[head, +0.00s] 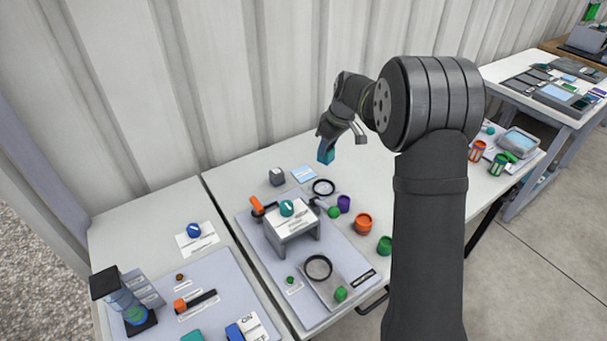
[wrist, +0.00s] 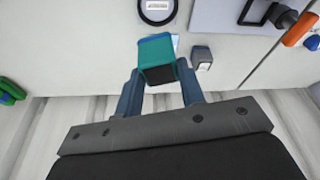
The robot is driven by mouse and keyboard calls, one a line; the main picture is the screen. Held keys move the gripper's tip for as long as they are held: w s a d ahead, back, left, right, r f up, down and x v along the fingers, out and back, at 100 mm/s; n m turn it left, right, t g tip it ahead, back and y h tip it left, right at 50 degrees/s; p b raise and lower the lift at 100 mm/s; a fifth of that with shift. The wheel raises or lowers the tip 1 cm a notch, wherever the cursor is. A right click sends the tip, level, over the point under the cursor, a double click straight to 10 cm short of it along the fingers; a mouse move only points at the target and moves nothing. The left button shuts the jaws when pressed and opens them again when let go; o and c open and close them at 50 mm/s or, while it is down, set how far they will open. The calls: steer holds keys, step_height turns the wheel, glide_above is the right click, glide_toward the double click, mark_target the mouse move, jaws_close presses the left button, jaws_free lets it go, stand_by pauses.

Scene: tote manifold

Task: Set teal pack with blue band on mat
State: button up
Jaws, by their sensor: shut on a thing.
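My gripper (head: 328,143) is shut on the teal pack (head: 326,155) and holds it above the back of the white table. A small light blue mat (head: 304,174) lies flat on the table, left of and below the pack in the head view. In the wrist view the mat (wrist: 175,40) is mostly hidden behind the pack.
A small grey block (head: 277,177) stands just left of the mat. A black ring (head: 323,187) lies close to the mat's right. A grey board (head: 353,258) with a white stand, knobs and cups fills the front. A corrugated wall (head: 240,60) rises behind the table.

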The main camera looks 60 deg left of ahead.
steer(key=w+m, duration=0.3)
steer(key=w, duration=0.1)
glide_above(304, 174)
steer(key=shift+t, duration=0.4)
steer(key=shift+d+f, duration=0.15)
steer(key=shift+f, duration=5.25)
steer(key=shift+f, duration=0.2)
steer(key=o, duration=1)
steer(key=shift+r, duration=0.1)
